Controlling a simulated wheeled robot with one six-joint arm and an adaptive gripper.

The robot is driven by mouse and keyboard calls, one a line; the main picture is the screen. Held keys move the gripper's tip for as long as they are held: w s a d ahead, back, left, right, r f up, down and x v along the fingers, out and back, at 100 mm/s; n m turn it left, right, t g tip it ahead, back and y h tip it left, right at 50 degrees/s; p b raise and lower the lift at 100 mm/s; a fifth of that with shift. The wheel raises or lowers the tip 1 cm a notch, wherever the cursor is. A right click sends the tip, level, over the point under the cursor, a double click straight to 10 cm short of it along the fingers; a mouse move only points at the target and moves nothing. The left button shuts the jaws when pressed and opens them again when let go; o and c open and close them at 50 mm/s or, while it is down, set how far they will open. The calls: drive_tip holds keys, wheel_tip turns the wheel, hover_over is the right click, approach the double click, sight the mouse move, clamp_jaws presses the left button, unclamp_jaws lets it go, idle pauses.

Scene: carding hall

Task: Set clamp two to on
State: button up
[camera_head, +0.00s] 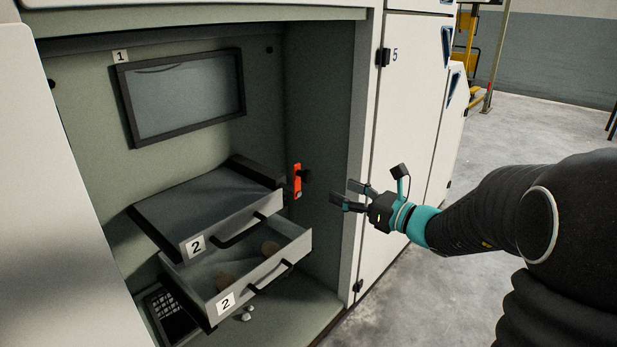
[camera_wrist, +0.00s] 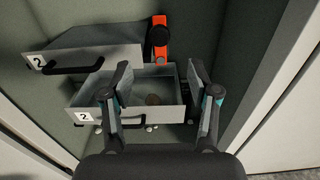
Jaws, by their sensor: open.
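An orange-red bar with a black knob, likely the clamp (camera_head: 297,182), is on the inner right side of the open cabinet, near the upper drawer's right end. No number can be read on it. It also shows at the top of the wrist view (camera_wrist: 160,20), its black knob covering part of it. Its on or off setting cannot be told. My gripper (camera_head: 346,194) is open and empty, to the right of the bar and apart from it, by the cabinet opening's right edge. In the wrist view both fingers (camera_wrist: 160,76) are spread, with the bar beyond them.
Two drawers labelled 2, an upper one (camera_head: 222,234) and a lower one (camera_head: 262,272), stick out left of the bar; brown lumps lie in the lower. A dark framed panel (camera_head: 188,94) labelled 1 and a keypad (camera_head: 172,316) are further left. Door 5 (camera_head: 402,130) stands right.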

sight(310, 178)
drive_tip(key=x, duration=1.1)
drive_tip(key=shift+w+a, duration=0.15)
drive_tip(key=shift+a, duration=0.15)
clamp_jaws()
